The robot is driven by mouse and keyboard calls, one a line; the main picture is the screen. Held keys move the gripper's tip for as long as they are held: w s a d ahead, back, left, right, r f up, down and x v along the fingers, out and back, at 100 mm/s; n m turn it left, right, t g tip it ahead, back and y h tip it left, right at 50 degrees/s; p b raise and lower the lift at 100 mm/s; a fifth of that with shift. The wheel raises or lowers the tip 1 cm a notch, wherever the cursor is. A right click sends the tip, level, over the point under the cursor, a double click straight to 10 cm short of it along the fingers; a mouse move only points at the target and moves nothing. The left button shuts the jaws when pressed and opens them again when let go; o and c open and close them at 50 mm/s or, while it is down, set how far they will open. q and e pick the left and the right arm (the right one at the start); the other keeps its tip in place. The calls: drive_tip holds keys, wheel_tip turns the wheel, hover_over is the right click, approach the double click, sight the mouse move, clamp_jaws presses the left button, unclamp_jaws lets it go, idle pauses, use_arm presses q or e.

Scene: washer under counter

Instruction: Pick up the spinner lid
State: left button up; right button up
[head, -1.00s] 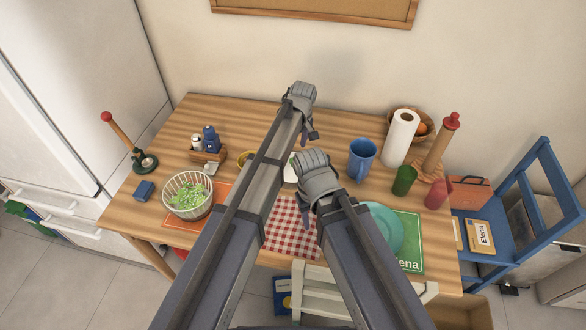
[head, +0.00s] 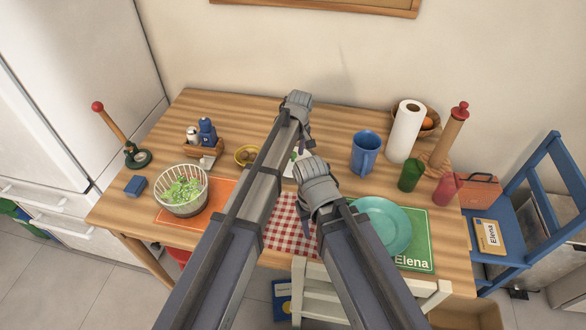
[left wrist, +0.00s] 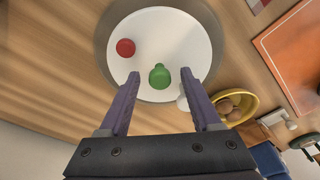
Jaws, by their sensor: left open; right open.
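The spinner lid (left wrist: 185,35) is a white disc with a grey rim, a red knob (left wrist: 125,47) and a green knob (left wrist: 159,76). It lies on the wooden table. In the head view only a white sliver of the lid (head: 288,170) shows; my arms hide the rest. My left gripper (left wrist: 165,77) is open over the lid, its fingers on either side of the green knob with gaps to both sides. It also shows in the head view (head: 304,143). My right gripper (head: 305,222) is near the checked cloth, its fingers mostly hidden behind its wrist.
A spinner bowl (head: 182,190) with lettuce stands at the left. A yellow bowl (head: 246,156) is left of the lid; it shows in the left wrist view (left wrist: 240,105). A blue mug (head: 365,153), paper roll (head: 405,132), green cup (head: 411,175) and teal plate (head: 383,224) stand right.

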use_arm(q)
drive_tip(key=shift+w+f, duration=0.1)
drive_tip(key=shift+f, duration=0.35)
drive_tip(key=shift+r, duration=0.15)
drive_tip(key=shift+c, duration=0.2)
clamp_jaws()
